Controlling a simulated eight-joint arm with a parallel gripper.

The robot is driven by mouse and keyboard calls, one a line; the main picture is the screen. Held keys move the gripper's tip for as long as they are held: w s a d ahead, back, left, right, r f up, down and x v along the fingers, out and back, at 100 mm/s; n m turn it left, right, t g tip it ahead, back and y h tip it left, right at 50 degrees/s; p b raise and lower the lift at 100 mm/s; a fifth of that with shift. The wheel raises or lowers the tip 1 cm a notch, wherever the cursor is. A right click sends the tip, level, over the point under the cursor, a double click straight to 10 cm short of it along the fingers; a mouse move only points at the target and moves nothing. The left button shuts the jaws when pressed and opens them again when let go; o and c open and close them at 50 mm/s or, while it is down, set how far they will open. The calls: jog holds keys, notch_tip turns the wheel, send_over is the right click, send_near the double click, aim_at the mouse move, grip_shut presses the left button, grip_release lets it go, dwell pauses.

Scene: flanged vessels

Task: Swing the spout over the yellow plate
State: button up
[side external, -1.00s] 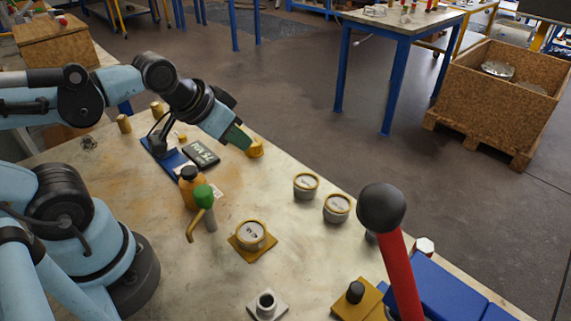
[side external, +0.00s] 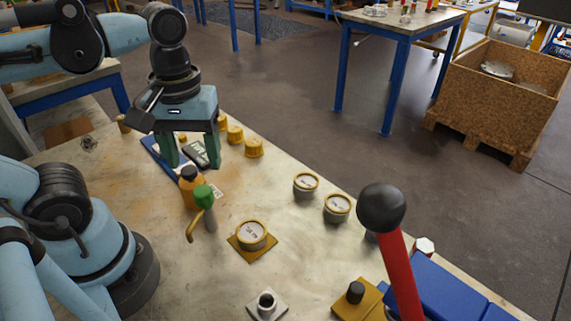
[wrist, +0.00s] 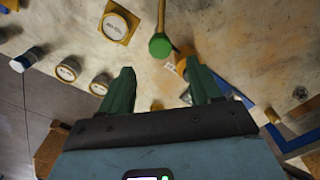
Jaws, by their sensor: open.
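The spout (side external: 190,229) is a bent brass-coloured tube on a grey post with a green cap (side external: 204,194). It points toward the front left, away from the yellow plate (side external: 236,246), a square under a grey vessel with a yellow-rimmed lid. In the wrist view the green cap (wrist: 160,46) lies ahead of the fingers, the spout (wrist: 161,14) runs to the top edge, and the yellow plate (wrist: 129,17) is left of it. My gripper (side external: 190,150) points down, open and empty, behind and above the cap, touching nothing visible.
An orange bottle (side external: 187,188) with a black cap stands close behind the spout post. Yellow knobs (side external: 253,148) and a dark meter (side external: 195,153) are near my gripper. Lidded vessels (side external: 337,208) stand right. A red lever (side external: 402,275) with a black ball rises in front.

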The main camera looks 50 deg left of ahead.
aim_at(202, 190)
jog(key=shift+f, duration=4.4)
grip_shut()
